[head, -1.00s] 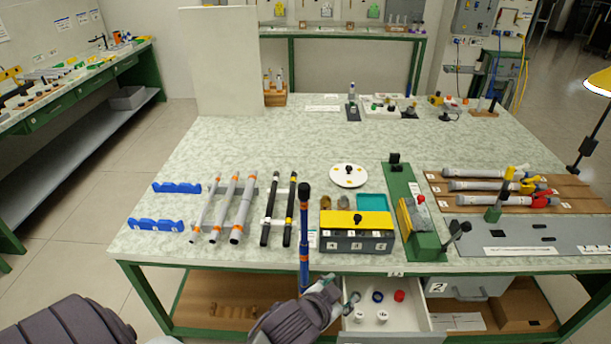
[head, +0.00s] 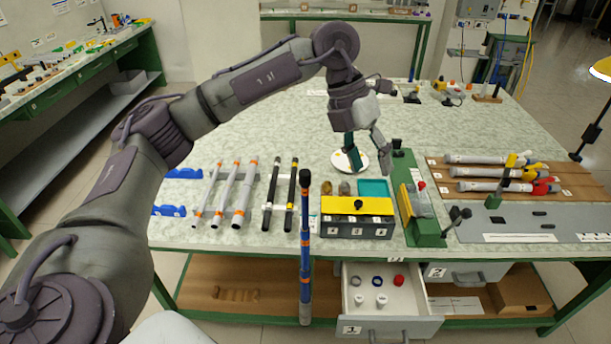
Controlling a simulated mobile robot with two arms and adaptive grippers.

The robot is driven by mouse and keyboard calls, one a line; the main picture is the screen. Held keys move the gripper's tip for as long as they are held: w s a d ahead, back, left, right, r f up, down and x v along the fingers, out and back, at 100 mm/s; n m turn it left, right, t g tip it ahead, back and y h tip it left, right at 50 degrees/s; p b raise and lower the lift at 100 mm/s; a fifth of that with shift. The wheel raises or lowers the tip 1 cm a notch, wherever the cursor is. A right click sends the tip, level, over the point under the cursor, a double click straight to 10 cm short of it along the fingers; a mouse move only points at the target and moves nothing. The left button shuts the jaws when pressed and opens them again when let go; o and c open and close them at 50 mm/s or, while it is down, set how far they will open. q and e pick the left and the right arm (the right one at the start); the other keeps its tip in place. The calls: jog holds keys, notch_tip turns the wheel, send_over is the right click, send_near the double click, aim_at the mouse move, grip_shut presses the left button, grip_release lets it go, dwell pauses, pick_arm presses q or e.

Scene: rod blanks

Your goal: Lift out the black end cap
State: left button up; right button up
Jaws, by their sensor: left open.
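I cannot single out the black end cap with certainty. A small round white plate (head: 339,159) carried a dark piece at its centre earlier; my left gripper (head: 369,161) now hides most of it. This gripper is open, with its fingers apart and pointing down over the plate. Whether it touches anything there I cannot tell. An upright blue rod (head: 306,235) with orange bands and a black top stands at the table's front edge. My right gripper is not in view.
An open drawer (head: 420,325) holds rings, white caps and a red cap. Grey and black rods lie left of the blue rod. A green fixture (head: 426,232) stands right of the box, near a teal tray (head: 374,188). The table's back left is clear beneath my arm.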

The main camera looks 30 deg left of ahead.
pick_arm(q)
jog(key=s+a+r+n+y, duration=0.1)
jog(key=a+r+n+y, duration=0.3)
jog(key=a, duration=0.9)
jog(key=m, duration=0.1)
send_over(305, 171)
jog(key=shift+y, duration=0.4)
jog(key=f, duration=0.6)
jog(key=shift+s+a+f, duration=0.15)
jog(key=shift+s+f, duration=0.05)
jog(key=shift+f, duration=0.65)
jog(key=f+p, duration=0.1)
jog(key=f, duration=0.1)
jog(key=f+p, duration=0.1)
jog(key=shift+w+d+f, duration=0.15)
jog(key=shift+d+f, duration=0.05)
jog(key=shift+f, duration=0.65)
jog(key=c, duration=0.8)
